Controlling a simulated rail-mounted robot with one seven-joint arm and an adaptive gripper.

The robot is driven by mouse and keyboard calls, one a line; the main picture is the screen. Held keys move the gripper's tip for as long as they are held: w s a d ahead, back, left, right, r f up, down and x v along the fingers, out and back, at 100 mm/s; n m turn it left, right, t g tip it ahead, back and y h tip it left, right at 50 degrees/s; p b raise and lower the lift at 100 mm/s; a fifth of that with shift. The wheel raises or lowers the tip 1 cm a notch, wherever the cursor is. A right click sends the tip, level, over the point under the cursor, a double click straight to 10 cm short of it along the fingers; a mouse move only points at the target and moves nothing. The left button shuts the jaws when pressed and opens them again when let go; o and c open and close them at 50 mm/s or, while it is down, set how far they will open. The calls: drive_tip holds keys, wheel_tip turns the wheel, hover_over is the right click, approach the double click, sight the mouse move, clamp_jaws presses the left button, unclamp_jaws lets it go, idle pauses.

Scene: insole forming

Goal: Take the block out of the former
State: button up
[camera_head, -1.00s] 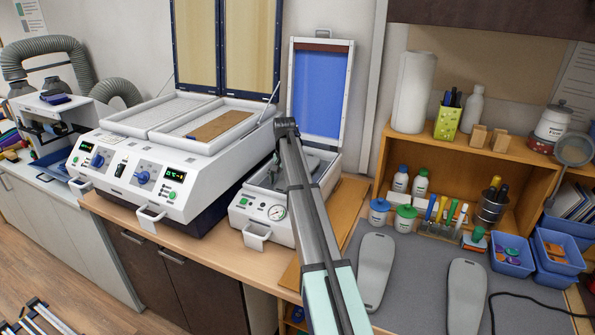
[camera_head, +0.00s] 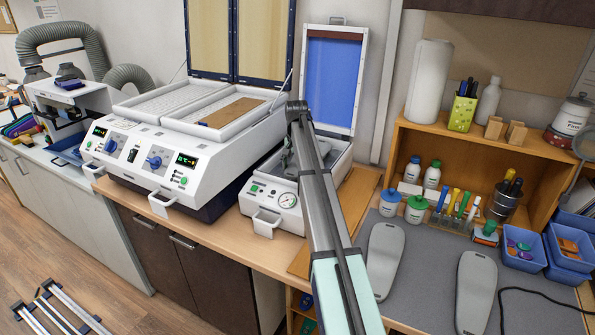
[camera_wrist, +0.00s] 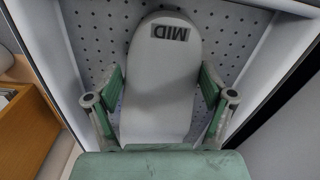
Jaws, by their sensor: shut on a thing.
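The block is grey with a rounded end and a "MID" label (camera_wrist: 170,70). It fills the middle of the wrist view. My gripper (camera_wrist: 161,88) is shut on it, with a green finger against each long side. Behind the block is the perforated bed (camera_wrist: 90,50) of the former, with white walls around it. I cannot tell whether the block touches the bed. In the head view the former (camera_head: 262,200) is the small white machine with a gauge, its blue-lined lid (camera_head: 333,80) standing open. My arm hides most of its inside there, including the block.
A larger white machine (camera_head: 150,160) with an open framed lid stands left of the former. A wooden shelf (camera_head: 455,150) with bottles and tools is on the right. Grey insole-shaped pieces (camera_head: 383,255) lie on the grey mat (camera_head: 430,270) in front of it.

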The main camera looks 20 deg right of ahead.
wheel_tip(320, 180, up, 19)
drive_tip(key=b, duration=0.4)
drive_tip(key=shift+f, duration=0.15)
